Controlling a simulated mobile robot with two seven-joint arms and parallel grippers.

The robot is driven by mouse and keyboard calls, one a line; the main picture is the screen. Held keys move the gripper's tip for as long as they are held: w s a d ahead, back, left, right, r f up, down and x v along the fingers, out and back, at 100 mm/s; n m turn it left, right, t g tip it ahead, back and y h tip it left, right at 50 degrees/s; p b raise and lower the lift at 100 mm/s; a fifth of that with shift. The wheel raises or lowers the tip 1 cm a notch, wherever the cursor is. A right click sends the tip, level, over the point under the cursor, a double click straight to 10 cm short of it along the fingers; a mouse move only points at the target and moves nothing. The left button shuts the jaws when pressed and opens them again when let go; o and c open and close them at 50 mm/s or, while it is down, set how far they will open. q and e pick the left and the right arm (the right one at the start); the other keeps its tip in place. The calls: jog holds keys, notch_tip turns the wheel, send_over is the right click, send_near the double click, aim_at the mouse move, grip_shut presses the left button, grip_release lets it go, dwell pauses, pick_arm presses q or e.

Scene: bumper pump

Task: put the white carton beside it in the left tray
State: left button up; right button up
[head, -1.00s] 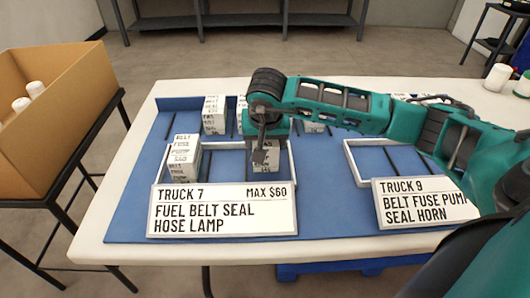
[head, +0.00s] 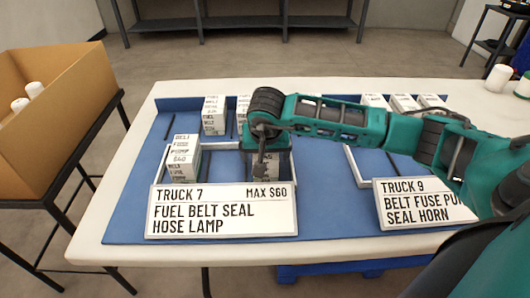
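The left tray (head: 292,185) is white-rimmed and stands behind the sign reading TRUCK 7. A white carton (head: 184,158) with black print, including BELT, FUSE, PUMP and $60, stands upright in its left part. My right gripper (head: 260,172) points down into the tray's right part. A shaded white carton (head: 277,165) shows right behind and beside its fingers. The fingers and wrist hide much of this carton, so I cannot tell whether they grip it or whether it rests on the tray floor. My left gripper is not in view.
More white cartons (head: 214,116) stand along the back of the blue mat (head: 125,215), some behind my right arm. The right tray (head: 357,166) is behind the TRUCK 9 sign (head: 425,204). A cardboard box (head: 60,125) with white bottles stands at left.

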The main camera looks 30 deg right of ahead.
jog(key=shift+r, duration=0.5)
pick_arm(q)
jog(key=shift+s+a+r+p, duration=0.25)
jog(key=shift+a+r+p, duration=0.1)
jog(key=shift+p, duration=0.55)
pick_arm(e)
jog(key=v, duration=1.1)
jog(key=shift+s+a+r, duration=0.1)
jog(key=shift+s+r, duration=0.05)
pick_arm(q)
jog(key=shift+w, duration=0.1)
